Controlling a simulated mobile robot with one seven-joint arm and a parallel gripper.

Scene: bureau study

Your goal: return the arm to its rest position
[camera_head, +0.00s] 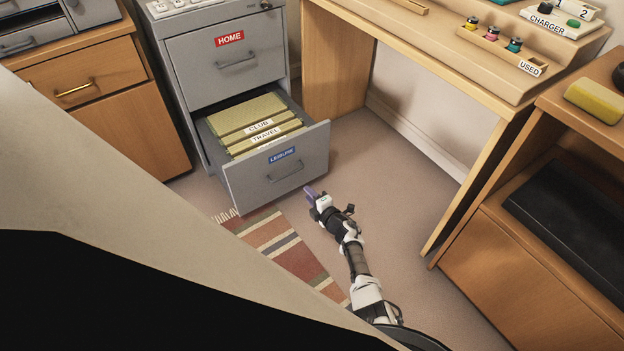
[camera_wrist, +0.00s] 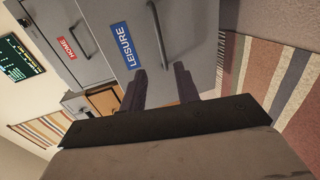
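My arm (camera_head: 357,262) reaches out low over the floor in the head view. My gripper (camera_head: 312,193) is just in front of the open lower drawer (camera_head: 238,186) labelled LEISURE. In the wrist view my gripper (camera_wrist: 160,80) shows two dark fingers standing apart, with nothing between them. The LEISURE drawer front (camera_wrist: 182,25) and its handle lie beyond the fingertips; I see no contact with the handle. The drawer holds folders marked CLUB and TRAVEL.
The grey filing cabinet's HOME drawer (camera_head: 228,62) is shut. A striped rug (camera_head: 283,247) lies below the open drawer. A desk (camera_head: 450,50) stands behind and right, and a wooden cabinet (camera_head: 525,272) at right. Carpet (camera_head: 405,190) between them is clear.

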